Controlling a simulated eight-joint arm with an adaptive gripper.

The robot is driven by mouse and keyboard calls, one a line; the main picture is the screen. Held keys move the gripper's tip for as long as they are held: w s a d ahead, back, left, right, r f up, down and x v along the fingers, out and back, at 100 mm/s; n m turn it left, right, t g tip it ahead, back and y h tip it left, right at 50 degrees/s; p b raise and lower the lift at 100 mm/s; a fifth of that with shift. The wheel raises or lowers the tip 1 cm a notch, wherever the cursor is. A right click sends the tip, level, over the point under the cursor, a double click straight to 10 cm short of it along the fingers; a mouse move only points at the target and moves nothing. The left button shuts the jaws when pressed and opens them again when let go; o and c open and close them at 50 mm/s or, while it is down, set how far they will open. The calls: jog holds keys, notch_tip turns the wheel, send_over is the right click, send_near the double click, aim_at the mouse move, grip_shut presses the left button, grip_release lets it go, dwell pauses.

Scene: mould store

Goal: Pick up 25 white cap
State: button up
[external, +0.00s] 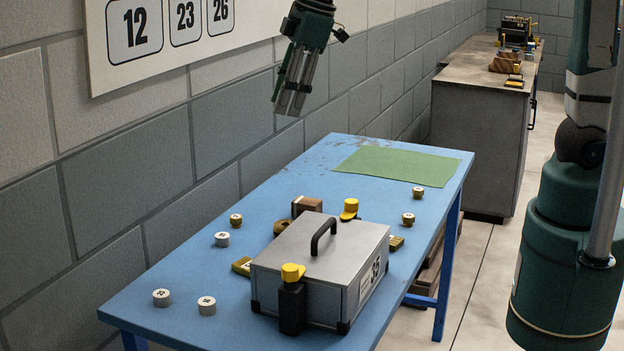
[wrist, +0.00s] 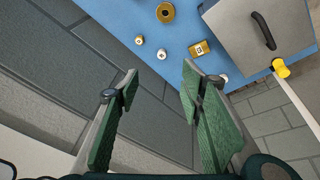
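A grey box (external: 300,244) with a black handle stands mid-table, with a black yellow-topped item (external: 292,305) against its front. Brass-coloured pieces (external: 236,220), (external: 408,219) and a brown block (external: 307,205) lie around it. A green mat (external: 395,164) covers the far end. The wall runs close along the left.

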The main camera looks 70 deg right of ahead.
jog(key=w+a+f+n, duration=0.25)
jog(key=w+a, duration=0.25)
jog(key=a, duration=0.3)
jog(key=n+g+h+p, duration=0.1)
jog(key=n+g+p, duration=0.15)
jog(key=n, duration=0.45)
send_near(161, 293)
jog(key=shift+w+d+f+m+g, duration=0.15)
jog(key=shift+w+m+g, duration=0.1)
jog(key=shift+w+g, duration=0.2)
jog(key=shift+a+f, duration=0.3)
jog(key=shift+f+b, duration=0.3)
jog(key=shift+f, duration=1)
